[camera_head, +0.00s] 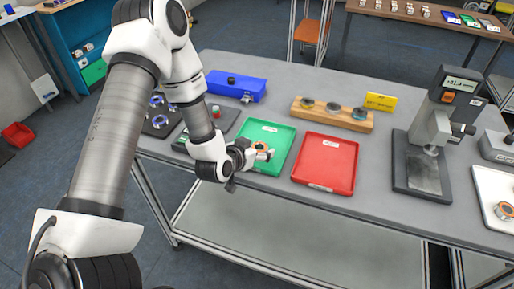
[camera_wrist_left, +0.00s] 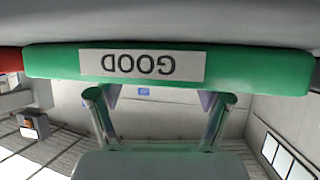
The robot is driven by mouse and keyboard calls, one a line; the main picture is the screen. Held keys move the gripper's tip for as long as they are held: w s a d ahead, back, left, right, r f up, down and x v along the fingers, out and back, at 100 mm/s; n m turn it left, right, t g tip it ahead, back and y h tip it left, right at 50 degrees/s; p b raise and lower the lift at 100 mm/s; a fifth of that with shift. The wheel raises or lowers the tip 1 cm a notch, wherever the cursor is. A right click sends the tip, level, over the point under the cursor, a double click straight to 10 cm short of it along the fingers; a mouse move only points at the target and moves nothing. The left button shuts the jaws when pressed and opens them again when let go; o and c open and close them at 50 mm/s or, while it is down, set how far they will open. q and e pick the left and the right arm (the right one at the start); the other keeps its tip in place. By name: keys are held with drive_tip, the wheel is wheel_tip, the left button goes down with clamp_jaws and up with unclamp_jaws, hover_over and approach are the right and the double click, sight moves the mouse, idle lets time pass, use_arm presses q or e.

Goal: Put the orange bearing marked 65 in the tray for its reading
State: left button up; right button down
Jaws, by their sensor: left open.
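The green tray (camera_head: 268,131) lies on the grey table, and its rim shows in the left wrist view (camera_wrist_left: 240,74) with an upside-down label reading GOOD. An orange ring-shaped bearing (camera_head: 261,146) is in the green tray, partly hidden by my gripper; its marking is too small to read. My left gripper (camera_head: 262,155) is open at the tray's near part, right beside this bearing. In the left wrist view its two fingers (camera_wrist_left: 162,98) are apart with nothing between them. Another orange bearing (camera_head: 503,210) lies in a white tray (camera_head: 484,183) at far right. My right gripper is out of view.
A red tray (camera_head: 340,147) lies right of the green one. A gauge stand (camera_head: 438,125) with a lit display stands farther right. Behind are a wooden block with rings (camera_head: 306,116), a yellow sign (camera_head: 380,102) and a blue box (camera_head: 228,88). Blue-ringed parts (camera_head: 158,122) lie left.

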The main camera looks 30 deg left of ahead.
use_arm(q)
drive_tip(key=v, duration=0.7)
drive_tip(key=shift+w+r, duration=0.1)
drive_tip(key=p+v, duration=0.5)
drive_tip(key=p, duration=0.3)
drive_tip(key=s+d+f+g+b, duration=0.2)
drive_tip(key=s+d+f+g, duration=0.2)
drive_tip(key=s+f, duration=0.5)
drive_tip(key=s+d+f+g+b, duration=0.2)
drive_tip(key=s+d+f+g, duration=0.2)
drive_tip(key=s+f+g, duration=0.4)
wheel_tip(320, 180, down, 4)
drive_tip(key=shift+s+d+f+b, duration=0.15)
drive_tip(key=shift+s+d+b, duration=0.15)
drive_tip(key=shift+s, duration=0.7)
drive_tip(key=shift+s, duration=0.1)
